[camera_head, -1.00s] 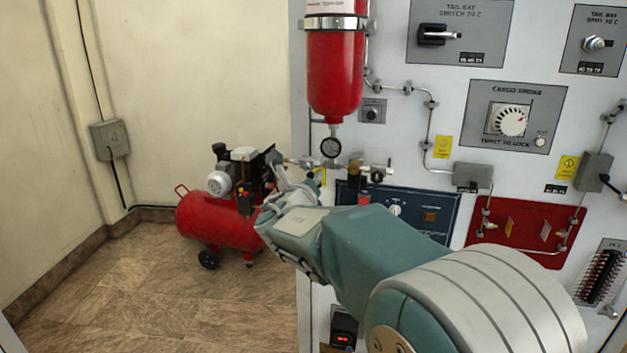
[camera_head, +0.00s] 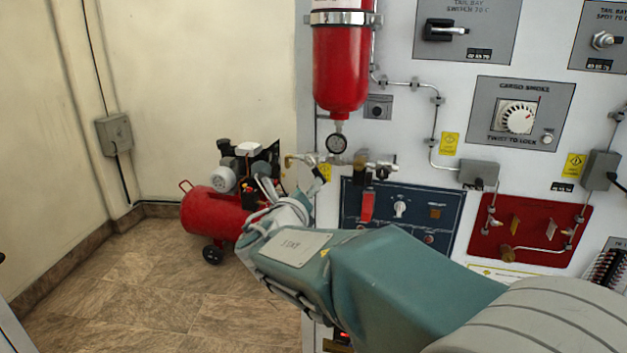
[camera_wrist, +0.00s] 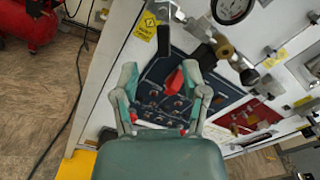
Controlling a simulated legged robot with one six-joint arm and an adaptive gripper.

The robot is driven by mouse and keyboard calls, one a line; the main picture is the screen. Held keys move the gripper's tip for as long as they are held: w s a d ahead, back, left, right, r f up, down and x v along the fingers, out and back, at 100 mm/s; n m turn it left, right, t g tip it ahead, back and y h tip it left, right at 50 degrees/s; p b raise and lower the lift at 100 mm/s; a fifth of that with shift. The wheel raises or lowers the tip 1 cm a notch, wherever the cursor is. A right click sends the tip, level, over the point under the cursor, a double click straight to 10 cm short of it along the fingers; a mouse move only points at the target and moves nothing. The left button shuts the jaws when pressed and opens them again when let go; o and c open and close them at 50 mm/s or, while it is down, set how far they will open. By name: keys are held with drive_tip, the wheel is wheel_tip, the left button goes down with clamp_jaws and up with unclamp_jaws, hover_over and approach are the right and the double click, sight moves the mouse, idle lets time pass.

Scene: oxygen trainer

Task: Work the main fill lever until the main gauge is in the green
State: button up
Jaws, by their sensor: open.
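In the wrist view my gripper (camera_wrist: 160,76) is open, its two fingers spread in front of the blue panel. A black lever (camera_wrist: 163,42), possibly the main fill lever, stands just beyond the fingertips, beside a yellow label. A red switch cover (camera_wrist: 174,80) shows between the fingers, farther back; I see no contact. A round white gauge (camera_wrist: 232,8) is cut by the top edge; its reading is unclear. In the head view a small gauge (camera_head: 337,144) hangs under the red cylinder (camera_head: 341,72), too small to read. My gripper (camera_head: 266,192) is partly hidden by my arm there.
Brass and metal valve pipework (camera_head: 345,162) runs below the cylinder. The blue panel (camera_head: 418,212) and a red panel (camera_head: 530,228) are on the white wall board. A red compressor (camera_head: 215,215) stands on the floor behind my gripper. Open floor lies at left.

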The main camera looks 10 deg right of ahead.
drive_tip(key=v, duration=0.4)
drive_tip(key=shift+s+a, duration=0.25)
drive_tip(key=shift+s, duration=0.05)
idle(0.6)
